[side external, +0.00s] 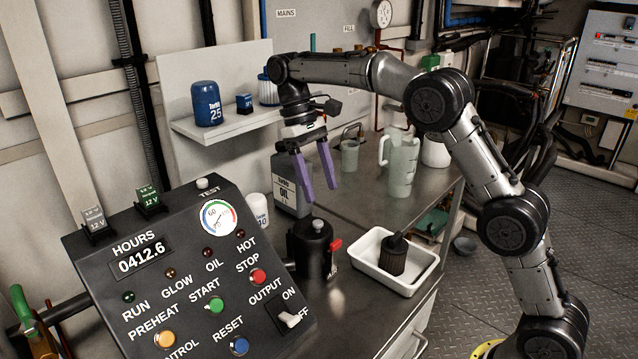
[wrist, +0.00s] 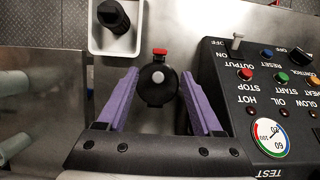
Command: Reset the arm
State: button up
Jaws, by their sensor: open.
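My gripper (side external: 318,187) has two purple fingers, spread apart with nothing between them. It hangs pointing down above the metal bench (side external: 345,210), over a black cylindrical housing (side external: 313,250) with a grey cap and a red lever. In the wrist view the gripper (wrist: 160,100) shows its fingers on either side of the black housing (wrist: 157,85), which lies farther below. In the side view the fingertips are apart from the housing and above it.
A control panel (side external: 190,270) stands at the left. A white tray (side external: 420,268) holding a dark filter (side external: 393,254) is right of the housing. Behind are a grey oil can (side external: 290,190), a pale jug (side external: 400,165) and a shelf (side external: 225,128) with a blue filter (side external: 207,104).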

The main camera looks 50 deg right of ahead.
jog(key=s+r+t, duration=0.4)
jog(key=s+r, duration=0.8)
jog(key=s, duration=0.4)
jog(key=s+d+f+t, duration=0.1)
jog(key=s+f+t, duration=0.4)
jog(key=s+f, duration=0.7)
jog(key=shift+s+f+t, duration=0.3)
jog(key=shift+f+t, duration=0.05)
jog(key=shift+t, duration=0.05)
